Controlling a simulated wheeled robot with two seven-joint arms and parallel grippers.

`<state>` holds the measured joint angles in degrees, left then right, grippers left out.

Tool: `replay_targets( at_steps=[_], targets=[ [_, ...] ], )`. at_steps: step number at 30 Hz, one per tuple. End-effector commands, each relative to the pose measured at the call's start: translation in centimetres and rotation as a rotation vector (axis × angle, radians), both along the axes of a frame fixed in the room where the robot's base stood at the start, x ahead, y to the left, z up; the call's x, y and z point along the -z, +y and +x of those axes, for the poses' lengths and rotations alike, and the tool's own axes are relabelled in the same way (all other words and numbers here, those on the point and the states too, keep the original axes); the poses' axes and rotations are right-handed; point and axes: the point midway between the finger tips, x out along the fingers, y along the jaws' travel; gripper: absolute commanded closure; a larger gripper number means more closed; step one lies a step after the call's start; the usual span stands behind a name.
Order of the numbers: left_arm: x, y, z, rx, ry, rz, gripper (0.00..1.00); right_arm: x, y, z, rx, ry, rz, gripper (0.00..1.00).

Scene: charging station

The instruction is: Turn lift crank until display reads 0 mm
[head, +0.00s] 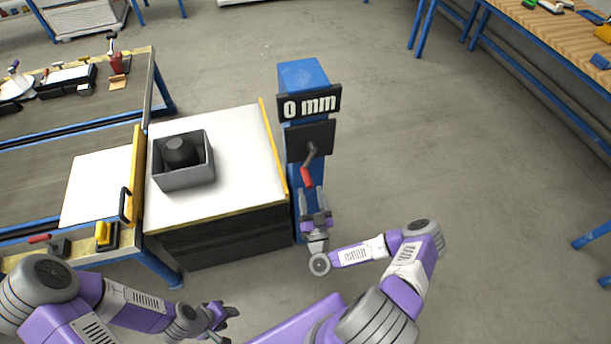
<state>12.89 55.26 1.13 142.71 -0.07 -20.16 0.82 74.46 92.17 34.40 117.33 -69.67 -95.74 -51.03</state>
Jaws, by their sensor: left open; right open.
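The display (309,104) on the blue lift column (303,74) reads "0 mm". Below it, the lift crank (309,160) sticks out from a dark plate, with its red handle (306,177) pointing down. My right gripper (314,200) is open just below the red handle. It looks apart from the handle, with nothing between its fingers. My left gripper (227,312) is open and empty at the bottom of the view, well away from the crank.
A white-topped platform (235,135) left of the column carries a grey bin (187,184) with a dark round object (180,151). A workbench (40,150) with tools stands further left. The floor (440,160) right of the column is clear.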

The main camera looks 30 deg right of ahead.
Motion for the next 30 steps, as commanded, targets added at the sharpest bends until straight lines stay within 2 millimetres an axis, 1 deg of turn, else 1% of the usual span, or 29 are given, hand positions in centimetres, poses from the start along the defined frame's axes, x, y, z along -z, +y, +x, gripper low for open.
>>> replay_targets(
  at_steps=[3,9,13,21,23,30],
  targets=[
    [0.5,0.0,0.0,0.0,0.0,0.0,0.57,-0.7,-0.6,1.8,-0.002,-0.001,-0.001,0.47],
    [0.9,0.0,0.0,0.0,0.0,0.0,0.57,-1.7,-1.3,4.2,-0.004,0.0,0.001,0.47],
    [1.0,0.0,0.0,0.0,0.0,0.0,0.57,-2.0,-1.5,5.0,-0.005,0.003,0.002,0.47],
    [0.9,0.0,0.0,0.0,0.0,0.0,0.57,-2.1,-1.5,5.1,-0.006,0.004,0.002,0.47],
    [0.9,0.0,0.0,0.0,0.0,0.0,0.57,-2.1,-1.5,5.1,-0.006,0.004,0.002,0.55],
    [0.9,0.0,0.0,0.0,0.0,0.0,0.57,-2.1,-1.5,5.1,-0.006,0.004,0.002,0.92]
  ],
)
